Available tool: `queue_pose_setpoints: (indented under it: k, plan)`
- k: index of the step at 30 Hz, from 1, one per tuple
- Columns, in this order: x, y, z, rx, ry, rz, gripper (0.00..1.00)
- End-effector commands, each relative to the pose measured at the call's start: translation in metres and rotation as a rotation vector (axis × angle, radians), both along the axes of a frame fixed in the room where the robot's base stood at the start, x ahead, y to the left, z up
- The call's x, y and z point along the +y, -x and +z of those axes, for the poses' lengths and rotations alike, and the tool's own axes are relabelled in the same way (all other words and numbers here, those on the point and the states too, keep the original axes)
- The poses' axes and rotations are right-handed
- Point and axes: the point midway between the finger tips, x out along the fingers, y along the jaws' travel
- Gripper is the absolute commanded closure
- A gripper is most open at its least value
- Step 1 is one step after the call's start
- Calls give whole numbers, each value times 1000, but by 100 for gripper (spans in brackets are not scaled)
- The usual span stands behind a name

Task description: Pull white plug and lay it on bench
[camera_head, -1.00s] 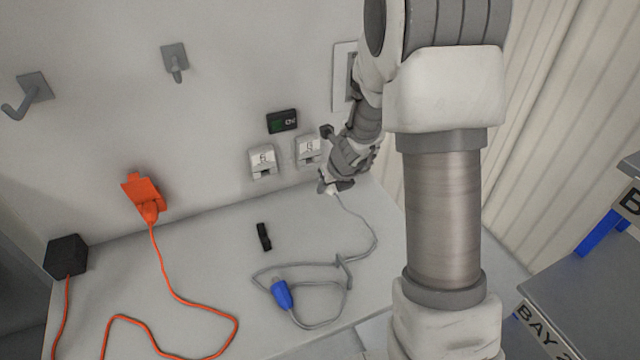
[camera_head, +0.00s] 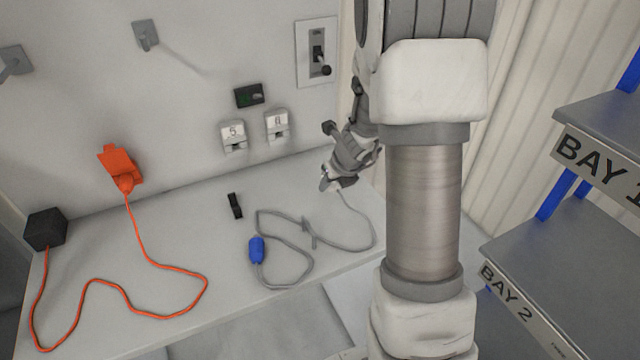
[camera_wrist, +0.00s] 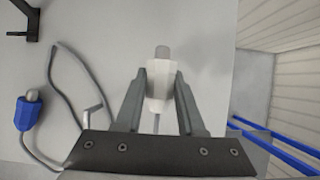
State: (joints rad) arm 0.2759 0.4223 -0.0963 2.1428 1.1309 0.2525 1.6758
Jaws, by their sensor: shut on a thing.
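The white plug (camera_wrist: 159,85) shows in the wrist view between the two fingers of my gripper (camera_wrist: 160,98), which is shut on it. Its grey tip points away from my gripper. In the head view my gripper (camera_head: 333,182) is above the right part of the bench (camera_head: 200,230), clear of the wall sockets; the plug is mostly hidden there. A grey cable (camera_head: 371,228) runs from my gripper down onto the bench and loops to a blue connector (camera_head: 257,249), which also lies at the left in the wrist view (camera_wrist: 27,110).
Two white sockets (camera_head: 233,136) (camera_head: 277,125) and a switch panel (camera_head: 317,55) are on the wall. An orange plug (camera_head: 124,172) with its cord is at the left. A black strap (camera_head: 235,206) lies mid-bench. Labelled shelves (camera_head: 520,265) stand at the right.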

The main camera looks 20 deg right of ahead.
Motion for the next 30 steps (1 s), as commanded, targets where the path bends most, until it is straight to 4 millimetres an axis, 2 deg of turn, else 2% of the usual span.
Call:
queue_pose_setpoints:
  k: [7, 13, 24, 30]
  plan:
    - [-10, 4, -3, 0, -1, -12, 100]
    - [-10, 4, -9, 1, 0, -13, 100]
    - [-10, 4, -33, 0, 0, -13, 100]
    - [-10, 4, -35, 0, 1, -13, 100]
